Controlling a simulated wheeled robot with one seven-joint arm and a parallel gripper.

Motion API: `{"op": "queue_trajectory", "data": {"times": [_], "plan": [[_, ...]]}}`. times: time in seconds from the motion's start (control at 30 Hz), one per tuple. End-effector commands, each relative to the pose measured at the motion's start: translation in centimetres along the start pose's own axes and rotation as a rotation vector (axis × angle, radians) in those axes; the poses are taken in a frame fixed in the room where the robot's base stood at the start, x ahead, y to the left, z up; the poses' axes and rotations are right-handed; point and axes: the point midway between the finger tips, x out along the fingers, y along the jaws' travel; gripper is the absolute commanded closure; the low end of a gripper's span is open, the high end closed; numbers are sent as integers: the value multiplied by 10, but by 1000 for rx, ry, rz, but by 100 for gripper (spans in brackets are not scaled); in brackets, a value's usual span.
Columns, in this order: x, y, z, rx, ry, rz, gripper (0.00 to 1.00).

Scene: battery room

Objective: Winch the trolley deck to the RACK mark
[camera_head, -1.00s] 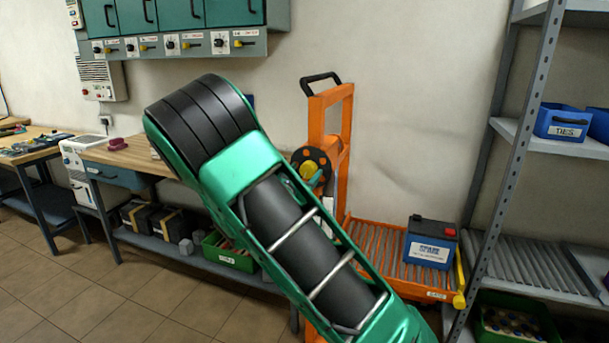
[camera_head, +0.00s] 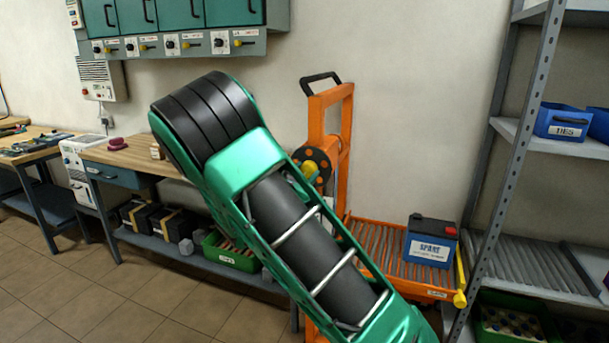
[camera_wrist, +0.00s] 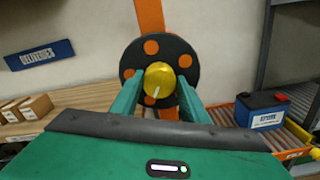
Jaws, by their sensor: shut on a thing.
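The orange trolley frame (camera_head: 346,130) stands against the wall, with a black handle on top. Its orange roller deck (camera_head: 378,248) carries a blue battery (camera_head: 431,240) labelled SPARE. The wheel also shows in the head view (camera_head: 322,160). My gripper (camera_wrist: 160,88) is shut on the yellow knob, one green finger on each side. A white line marks the knob's face, pointing down and slightly left. I cannot see the RACK mark.
A grey shelf rack (camera_head: 520,130) stands right of the deck, with rollers on its middle shelf near deck height. A yellow lever (camera_head: 460,298) sits at the deck's right end. A wooden workbench (camera_head: 130,153) is at left.

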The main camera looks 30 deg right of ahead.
Motion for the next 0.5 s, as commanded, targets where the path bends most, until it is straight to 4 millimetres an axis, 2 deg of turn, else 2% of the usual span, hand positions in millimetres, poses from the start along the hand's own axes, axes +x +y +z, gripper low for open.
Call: {"op": "queue_trajectory", "data": {"times": [0.5], "plan": [[-3,1,-4,476,8,6,82]]}}
